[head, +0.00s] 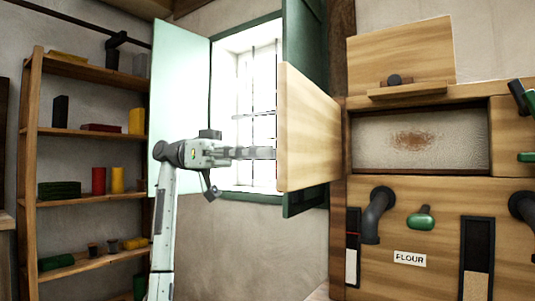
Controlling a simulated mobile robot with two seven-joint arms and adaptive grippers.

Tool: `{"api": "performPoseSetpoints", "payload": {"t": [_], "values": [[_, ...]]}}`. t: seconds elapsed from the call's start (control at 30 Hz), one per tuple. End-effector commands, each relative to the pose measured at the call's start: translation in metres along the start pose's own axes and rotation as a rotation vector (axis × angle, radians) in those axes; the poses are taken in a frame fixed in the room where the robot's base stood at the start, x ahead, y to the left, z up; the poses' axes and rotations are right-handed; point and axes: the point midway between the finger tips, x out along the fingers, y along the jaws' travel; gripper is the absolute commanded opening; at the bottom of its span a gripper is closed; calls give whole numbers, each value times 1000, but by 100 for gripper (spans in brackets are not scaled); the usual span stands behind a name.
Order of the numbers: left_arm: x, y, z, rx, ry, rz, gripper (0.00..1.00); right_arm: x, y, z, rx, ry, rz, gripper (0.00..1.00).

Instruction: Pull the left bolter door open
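The bolter (432,190) is a pale wooden cabinet at the right of the head view, with an opening showing a whitish sheet with a brown patch. A plain wooden panel, apparently the left bolter door (309,130), stands out from the cabinet's left side, swung away from the opening. My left gripper (264,153) points right, level with the door's lower half, its fingertips at or very near the door's outer edge. Whether they touch it, and how far apart the fingers are, I cannot tell. No handle shows on the door face. My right gripper is not in view.
A green-shuttered, barred window (253,105) is behind my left gripper. A wooden shelf (85,133) with several coloured items stands at the left. Dark pipes (376,215), a green knob (421,217) and a FLOUR label (410,259) are on the bolter's front.

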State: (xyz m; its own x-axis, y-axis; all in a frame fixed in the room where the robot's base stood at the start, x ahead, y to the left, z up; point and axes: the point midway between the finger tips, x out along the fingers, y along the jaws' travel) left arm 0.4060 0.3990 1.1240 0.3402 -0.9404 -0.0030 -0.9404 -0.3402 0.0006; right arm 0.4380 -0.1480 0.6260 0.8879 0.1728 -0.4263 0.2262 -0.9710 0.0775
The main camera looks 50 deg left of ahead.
Motion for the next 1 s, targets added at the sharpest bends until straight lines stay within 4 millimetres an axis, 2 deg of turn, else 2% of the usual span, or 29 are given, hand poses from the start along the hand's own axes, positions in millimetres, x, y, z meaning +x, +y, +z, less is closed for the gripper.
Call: {"api": "performPoseSetpoints", "payload": {"t": [0.17,0.27,0.7,0.8,1.0], "values": [[-2,0,-1,0,2,-1,50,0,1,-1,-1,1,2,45],[-11,0,-1,-1,2,-2,50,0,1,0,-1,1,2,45],[-98,0,-1,-3,0,-4,50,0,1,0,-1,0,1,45],[-110,0,0,-5,-2,-3,50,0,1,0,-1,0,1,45],[-120,0,0,-1,-1,-1,50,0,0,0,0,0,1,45]]}}
